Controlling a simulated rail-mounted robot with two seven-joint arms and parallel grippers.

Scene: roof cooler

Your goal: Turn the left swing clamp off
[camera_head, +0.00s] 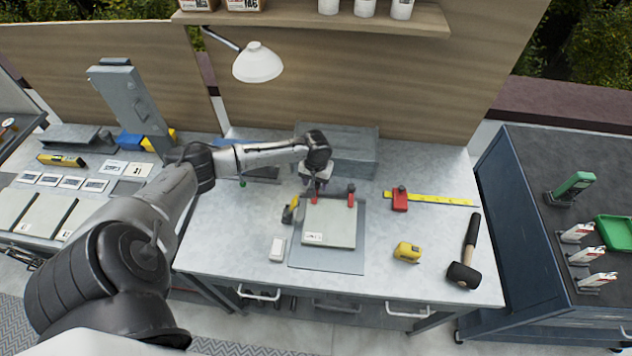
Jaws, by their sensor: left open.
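Two red swing clamps stand at the back edge of a pale square panel (332,226) on a grey base plate (315,260). The left swing clamp (314,198) is partly hidden by my left gripper (318,186). The right swing clamp (350,190) stands at the panel's back right corner. My left gripper is open and points down just above and behind the left clamp; whether it touches the clamp I cannot tell. My right gripper is out of view.
A grey box (352,150) stands behind the panel. A yellow-black tool (290,210) and a small white block (278,249) lie left of it. A yellow tape measure (407,252), a black mallet (466,262) and a yellow ruler with a red slider (440,199) lie to the right.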

